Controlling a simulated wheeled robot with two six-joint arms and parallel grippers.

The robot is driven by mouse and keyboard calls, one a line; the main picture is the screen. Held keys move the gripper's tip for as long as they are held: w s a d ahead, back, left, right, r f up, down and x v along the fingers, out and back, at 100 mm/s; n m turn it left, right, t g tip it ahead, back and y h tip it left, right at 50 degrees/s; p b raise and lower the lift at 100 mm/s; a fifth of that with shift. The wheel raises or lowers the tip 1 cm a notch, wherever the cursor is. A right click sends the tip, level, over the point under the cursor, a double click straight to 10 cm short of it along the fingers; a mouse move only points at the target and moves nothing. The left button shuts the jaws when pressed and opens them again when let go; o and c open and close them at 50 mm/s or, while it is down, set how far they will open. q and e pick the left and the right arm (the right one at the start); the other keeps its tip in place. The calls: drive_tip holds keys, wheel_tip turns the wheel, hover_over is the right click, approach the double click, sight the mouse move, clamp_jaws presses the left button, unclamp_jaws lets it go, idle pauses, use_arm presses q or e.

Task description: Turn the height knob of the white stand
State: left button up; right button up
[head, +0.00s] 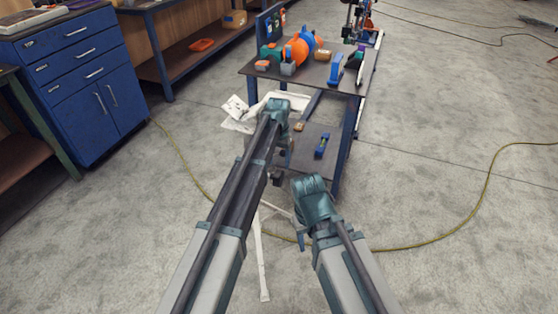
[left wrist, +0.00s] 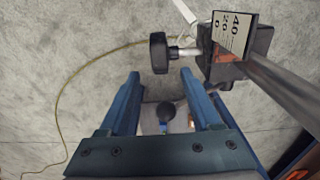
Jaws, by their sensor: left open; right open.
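The height knob (left wrist: 158,53) is a dark, block-like grip on a short metal shaft in the left wrist view. It joins a dark clamp block (left wrist: 248,67) on a metal pole (left wrist: 283,92), beside a number scale card (left wrist: 232,34). My left gripper (left wrist: 160,76) is open and empty; the knob is just beyond its fingertips, roughly centred between them. In the head view my left arm hides most of the white stand; a white leg (head: 263,258) shows on the floor. My right gripper (head: 301,239) hangs low in the head view, apart from the stand; its fingers are barely visible.
A dark table (head: 328,72) behind my arms holds an orange and blue flanged pipe (head: 300,47) and tools. Its lower shelf (head: 318,165) holds small items. A blue cabinet (head: 75,65) stands left. A yellow hose (head: 440,235) crosses otherwise open floor.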

sight(279, 172)
use_arm(q)
wheel_tip(279, 172, up, 6)
drive_tip(key=p, duration=0.5)
use_arm(e)
wheel_tip(279, 172, up, 6)
use_arm(q)
drive_tip(key=shift+s+f, duration=0.1)
drive_tip(key=shift+s, duration=0.1)
